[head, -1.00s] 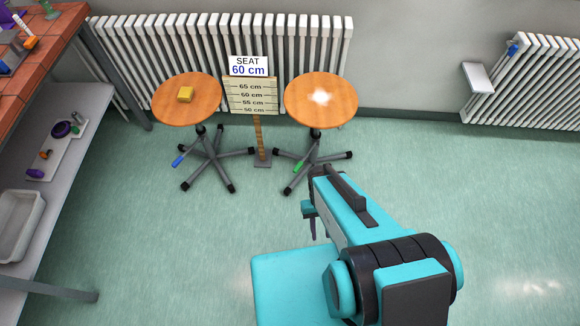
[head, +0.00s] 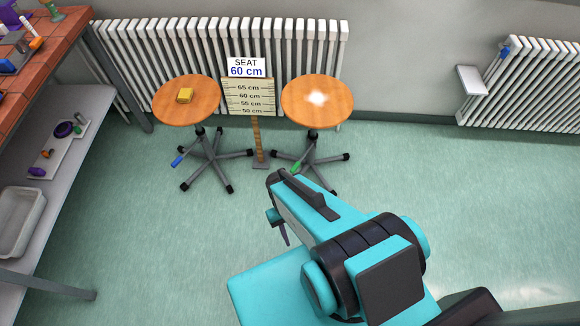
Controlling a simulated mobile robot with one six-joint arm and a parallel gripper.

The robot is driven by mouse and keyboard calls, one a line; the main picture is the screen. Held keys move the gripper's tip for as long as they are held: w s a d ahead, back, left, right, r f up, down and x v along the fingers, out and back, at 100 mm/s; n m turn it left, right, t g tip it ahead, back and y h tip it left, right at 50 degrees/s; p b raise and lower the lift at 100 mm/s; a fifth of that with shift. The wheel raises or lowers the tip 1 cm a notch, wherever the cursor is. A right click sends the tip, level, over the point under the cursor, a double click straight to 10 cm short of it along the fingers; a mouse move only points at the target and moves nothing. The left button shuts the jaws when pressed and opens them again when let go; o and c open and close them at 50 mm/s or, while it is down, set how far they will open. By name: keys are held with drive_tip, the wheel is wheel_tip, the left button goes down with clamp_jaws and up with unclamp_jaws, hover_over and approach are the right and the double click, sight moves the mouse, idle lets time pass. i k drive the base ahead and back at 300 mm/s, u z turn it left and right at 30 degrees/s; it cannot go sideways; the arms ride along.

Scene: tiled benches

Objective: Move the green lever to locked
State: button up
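The green lever (head: 297,167) sticks out low on the left side of the right stool (head: 317,102), under its round orange seat. It slants down to the left, near the stool's dark legs. Whether it is at locked cannot be told at this size. My gripper (head: 284,236) shows only as a small dark tip beside my teal arm, below the lever in the picture and apart from it. The arm hides most of the gripper, so its opening cannot be seen.
A left stool (head: 199,91) has a blue lever (head: 177,161) and a yellow block (head: 185,95) on its seat. A height board (head: 249,92) under a "SEAT 60 cm" sign (head: 247,67) stands between the stools. Radiators line the wall. A tiled bench (head: 56,35) is at left. Right floor is clear.

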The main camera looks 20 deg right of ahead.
sight(297, 164)
drive_tip(key=u, duration=0.15)
drive_tip(key=k, duration=1.15)
drive_tip(key=z, duration=0.45)
drive_tip(key=i, duration=1)
